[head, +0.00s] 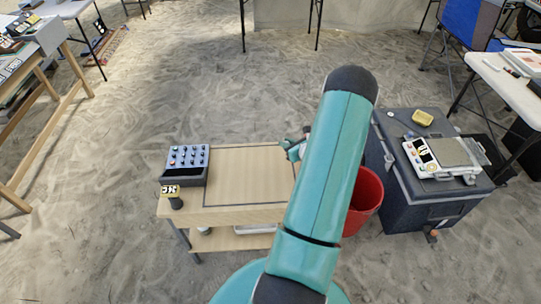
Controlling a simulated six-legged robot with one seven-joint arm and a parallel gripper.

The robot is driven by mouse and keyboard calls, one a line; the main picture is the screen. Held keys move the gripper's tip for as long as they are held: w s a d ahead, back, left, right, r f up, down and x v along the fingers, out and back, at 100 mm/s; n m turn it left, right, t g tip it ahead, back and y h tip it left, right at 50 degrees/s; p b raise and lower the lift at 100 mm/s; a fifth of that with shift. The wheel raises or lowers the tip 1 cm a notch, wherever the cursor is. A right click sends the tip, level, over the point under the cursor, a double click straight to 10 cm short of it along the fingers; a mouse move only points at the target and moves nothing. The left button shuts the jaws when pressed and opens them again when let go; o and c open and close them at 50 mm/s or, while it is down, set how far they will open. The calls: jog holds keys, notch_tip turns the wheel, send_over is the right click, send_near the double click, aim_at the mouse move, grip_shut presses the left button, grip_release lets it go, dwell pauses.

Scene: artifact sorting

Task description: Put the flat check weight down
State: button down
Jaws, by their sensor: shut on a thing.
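My teal arm runs up the middle of the head view and covers much of the scene behind it. The end of my arm with my gripper (291,149) shows only in part, at the left of the arm, over the right part of a small wooden table (245,168). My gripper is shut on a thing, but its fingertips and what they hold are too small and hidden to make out. I cannot pick out the flat check weight by its shape. A scale (450,153) with a grey plate stands on a dark case at the right.
A red bucket (365,195) stands between table and dark case (405,200). A yellow dish (422,118) lies on the case. The table's middle is bare.

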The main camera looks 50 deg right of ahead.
send_over(270, 159)
jog(key=f, duration=0.6)
jog(key=shift+s+d+f, duration=0.15)
jog(key=shift+s, duration=0.05)
jog(key=shift+w+f, duration=0.15)
jog(key=shift+f, duration=0.75)
jog(key=shift+w+f, duration=0.1)
jog(key=shift+f, duration=0.8)
jog(key=shift+f, duration=0.15)
jog(key=c, duration=1.3)
grip_release()
